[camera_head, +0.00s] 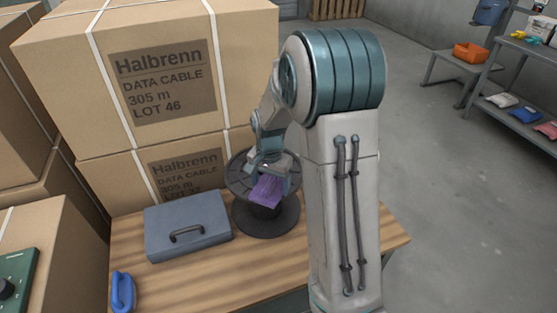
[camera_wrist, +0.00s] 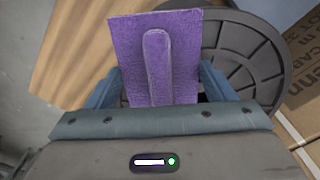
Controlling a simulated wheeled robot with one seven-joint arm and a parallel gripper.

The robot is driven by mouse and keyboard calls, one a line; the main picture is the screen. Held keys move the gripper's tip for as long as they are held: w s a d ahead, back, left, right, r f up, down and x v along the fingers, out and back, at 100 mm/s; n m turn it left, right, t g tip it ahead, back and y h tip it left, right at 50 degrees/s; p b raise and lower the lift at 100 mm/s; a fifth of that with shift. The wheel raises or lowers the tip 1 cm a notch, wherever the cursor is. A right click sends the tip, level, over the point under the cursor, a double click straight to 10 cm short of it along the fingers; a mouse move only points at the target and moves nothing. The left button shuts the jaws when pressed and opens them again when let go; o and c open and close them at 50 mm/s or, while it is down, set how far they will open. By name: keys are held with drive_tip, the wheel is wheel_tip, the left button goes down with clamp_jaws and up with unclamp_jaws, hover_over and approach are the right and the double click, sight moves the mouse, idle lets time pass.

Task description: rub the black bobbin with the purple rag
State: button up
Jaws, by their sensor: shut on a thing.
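The black bobbin (camera_head: 268,219) stands upright on the wooden table, close in front of the stacked cartons. Its round upper flange also shows in the wrist view (camera_wrist: 249,50). My gripper (camera_head: 272,166) is at the bobbin and is shut on the purple rag (camera_head: 267,189). In the wrist view the rag (camera_wrist: 126,45) spreads flat beyond the jaws, with a raised ridge along its middle. The rag overlaps the bobbin in both views. I cannot tell whether it touches the bobbin's surface. Part of the bobbin is hidden behind my gripper and the rag.
A grey-blue case with a handle (camera_head: 188,227) lies left of the bobbin on the wooden table (camera_head: 200,280). A blue handled object (camera_head: 122,291) is at the table's front left. Large cartons (camera_head: 160,75) stand behind. Shelves (camera_head: 515,105) are far right across open floor.

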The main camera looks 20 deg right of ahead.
sight(281, 184)
drive_tip(key=shift+a, duration=2.3)
drive_tip(key=shift+d, duration=3.55)
drive_tip(key=shift+d+r+p, duration=0.15)
drive_tip(key=shift+d+p, duration=0.15)
wheel_tip(281, 184, up, 3)
drive_tip(key=shift+a+r+p, duration=0.1)
drive_tip(key=shift+r+p, duration=0.05)
drive_tip(key=shift+p, duration=0.75)
drive_tip(key=shift+r+p, duration=1.55)
drive_tip(key=shift+r, duration=0.7)
